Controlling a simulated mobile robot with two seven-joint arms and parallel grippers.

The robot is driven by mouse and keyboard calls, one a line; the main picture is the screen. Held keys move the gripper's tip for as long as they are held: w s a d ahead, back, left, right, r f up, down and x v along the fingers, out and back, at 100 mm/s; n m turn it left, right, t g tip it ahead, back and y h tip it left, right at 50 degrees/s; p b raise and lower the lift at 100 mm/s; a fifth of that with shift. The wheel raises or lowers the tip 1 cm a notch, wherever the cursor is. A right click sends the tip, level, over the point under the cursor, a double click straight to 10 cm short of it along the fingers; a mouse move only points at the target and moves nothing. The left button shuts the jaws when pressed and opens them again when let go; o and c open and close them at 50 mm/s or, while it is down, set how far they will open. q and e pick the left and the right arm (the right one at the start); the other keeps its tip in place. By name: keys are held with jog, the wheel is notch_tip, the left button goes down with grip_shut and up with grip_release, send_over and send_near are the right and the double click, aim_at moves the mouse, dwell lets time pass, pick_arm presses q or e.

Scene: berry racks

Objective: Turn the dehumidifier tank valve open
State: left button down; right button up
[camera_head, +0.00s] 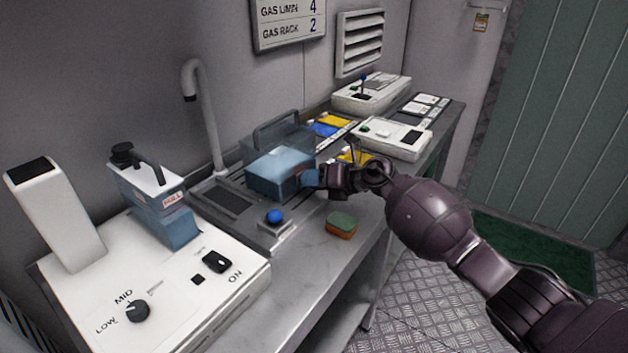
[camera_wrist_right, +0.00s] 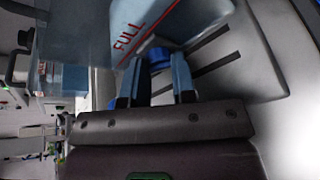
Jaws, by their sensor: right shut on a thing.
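A translucent blue tank (camera_head: 283,172) with a grey carrying handle stands at the back of the bench, left of my right gripper. My right gripper (camera_head: 318,179) is at the tank's near right side. In the right wrist view its two fingers (camera_wrist_right: 158,82) lie on either side of a small blue valve knob (camera_wrist_right: 158,56), shut on it. The tank wall (camera_wrist_right: 95,30) with red FULL lettering is close above the fingers. The knob's turned angle is hard to tell. My left gripper is not in view.
A white dehumidifier (camera_head: 215,285) with a dial, switch and second FULL-marked container (camera_head: 165,215) fills the left front. A blue button (camera_head: 275,216) and green-orange sponge (camera_head: 341,225) are near the bench edge. White devices (camera_head: 393,139) stand farther right. Floor is open at right.

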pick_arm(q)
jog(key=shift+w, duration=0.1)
pick_arm(e)
jog(key=shift+f, duration=0.1)
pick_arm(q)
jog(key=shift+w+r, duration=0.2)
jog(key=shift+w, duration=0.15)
pick_arm(e)
jog(key=shift+m, duration=0.3)
jog(key=o, duration=0.7)
jog(key=shift+o, duration=1.2)
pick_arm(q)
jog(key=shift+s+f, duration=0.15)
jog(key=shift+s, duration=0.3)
pick_arm(e)
jog(key=shift+d, duration=0.1)
